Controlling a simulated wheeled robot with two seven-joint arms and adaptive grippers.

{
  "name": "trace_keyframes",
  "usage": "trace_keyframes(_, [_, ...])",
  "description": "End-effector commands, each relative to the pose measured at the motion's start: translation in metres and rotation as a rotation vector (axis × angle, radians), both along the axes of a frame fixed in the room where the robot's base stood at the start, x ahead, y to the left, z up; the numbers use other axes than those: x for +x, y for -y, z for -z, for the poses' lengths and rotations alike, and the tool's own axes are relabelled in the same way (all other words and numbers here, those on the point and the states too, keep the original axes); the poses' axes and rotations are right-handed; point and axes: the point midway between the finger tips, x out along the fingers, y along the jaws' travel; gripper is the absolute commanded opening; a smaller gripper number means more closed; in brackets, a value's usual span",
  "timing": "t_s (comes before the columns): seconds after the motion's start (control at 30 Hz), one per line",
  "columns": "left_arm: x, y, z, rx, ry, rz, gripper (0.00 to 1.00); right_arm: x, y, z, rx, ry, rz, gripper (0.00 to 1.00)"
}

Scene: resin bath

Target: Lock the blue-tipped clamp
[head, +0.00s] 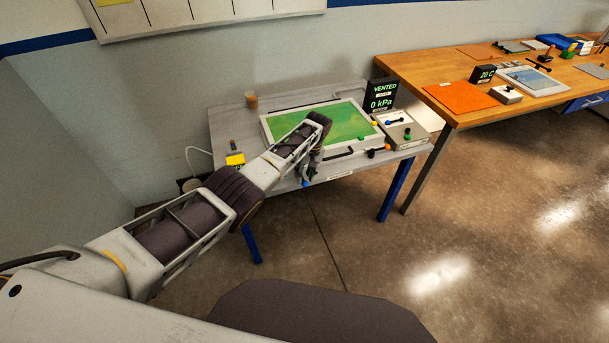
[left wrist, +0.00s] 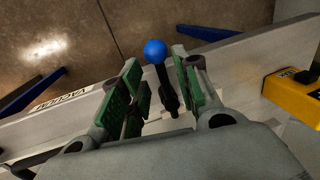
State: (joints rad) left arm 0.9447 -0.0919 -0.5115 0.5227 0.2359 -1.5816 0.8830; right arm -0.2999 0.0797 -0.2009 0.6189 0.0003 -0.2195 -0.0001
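The blue-tipped clamp shows in the left wrist view as a blue ball (left wrist: 155,51) on a black lever (left wrist: 167,92). My left gripper (left wrist: 157,64) is open, with green-padded fingers on either side of the lever. My right gripper is not in view.
The bath with a green panel (head: 349,124) stands on a grey table (head: 225,125). A black handle (head: 340,154) is at its front. A yellow box (head: 235,160) sits left of it. A vacuum display (head: 382,94) reads VENTED, 0 kPa. A wooden bench (head: 420,68) stands at right.

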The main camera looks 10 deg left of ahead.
Motion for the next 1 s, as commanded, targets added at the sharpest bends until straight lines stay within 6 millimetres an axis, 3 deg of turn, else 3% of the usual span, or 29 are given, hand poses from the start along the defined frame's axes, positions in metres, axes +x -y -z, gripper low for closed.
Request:
trace_keyframes(0.23, [0.002, 0.003, -0.02, 0.0, 0.001, 0.0, 0.32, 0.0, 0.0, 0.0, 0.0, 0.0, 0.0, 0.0])
trace_keyframes(0.8, [0.011, 0.017, -0.099, -0.001, 0.003, -0.001, 0.32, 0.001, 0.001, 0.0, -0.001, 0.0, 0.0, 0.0])
trace_keyframes(1.0, [0.012, 0.019, -0.111, -0.001, 0.001, 0.0, 0.32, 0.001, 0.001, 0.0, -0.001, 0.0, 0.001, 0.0])
